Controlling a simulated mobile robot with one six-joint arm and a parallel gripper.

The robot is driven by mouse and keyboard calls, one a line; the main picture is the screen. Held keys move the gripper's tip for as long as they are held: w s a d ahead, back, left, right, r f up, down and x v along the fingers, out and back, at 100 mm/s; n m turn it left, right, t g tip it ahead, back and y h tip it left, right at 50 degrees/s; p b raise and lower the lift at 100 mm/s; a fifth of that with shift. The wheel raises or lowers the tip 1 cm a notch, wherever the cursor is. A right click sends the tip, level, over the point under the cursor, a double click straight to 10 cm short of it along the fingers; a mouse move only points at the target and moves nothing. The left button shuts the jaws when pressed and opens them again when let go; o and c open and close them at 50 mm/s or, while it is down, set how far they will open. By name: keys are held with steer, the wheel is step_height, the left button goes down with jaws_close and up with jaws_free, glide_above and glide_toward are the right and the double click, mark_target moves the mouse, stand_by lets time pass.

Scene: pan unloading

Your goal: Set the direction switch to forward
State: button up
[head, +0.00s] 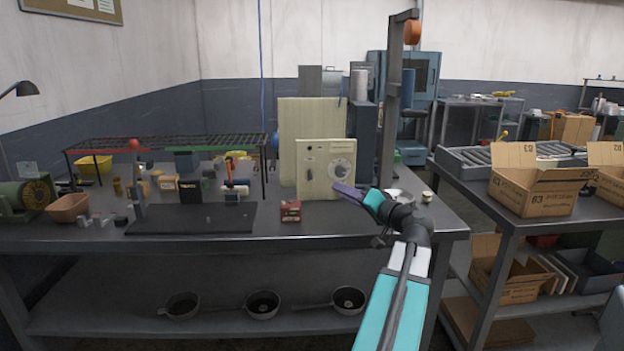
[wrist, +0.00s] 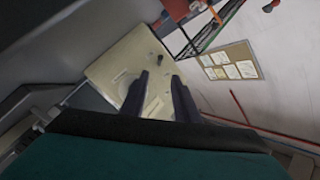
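A cream control panel (head: 314,185) stands upright on the workbench, with a large round dial (head: 342,170) on its right and small dark controls on its left. My gripper (head: 340,188) is in front of the panel's lower right. In the wrist view its two dark fingers (wrist: 160,76) are apart, with nothing seen between them. The fingers cover part of the panel.
A small red box (head: 290,211) sits on the bench (head: 340,222) in front of the panel. A grey post (head: 391,110) rises behind my gripper. A dark plate (head: 195,219) and a long rack (head: 170,143) are at left. Cardboard boxes (head: 533,192) stand on the right table.

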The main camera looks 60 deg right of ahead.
mark_target(310, 174)
steer(key=shift+w+d, duration=0.1)
steer(key=shift+w, duration=0.1)
steer(key=x, duration=1.3)
steer(key=shift+w, duration=0.2)
steer(key=shift+d, duration=0.1)
jaws_close()
steer(key=shift+d, duration=0.1)
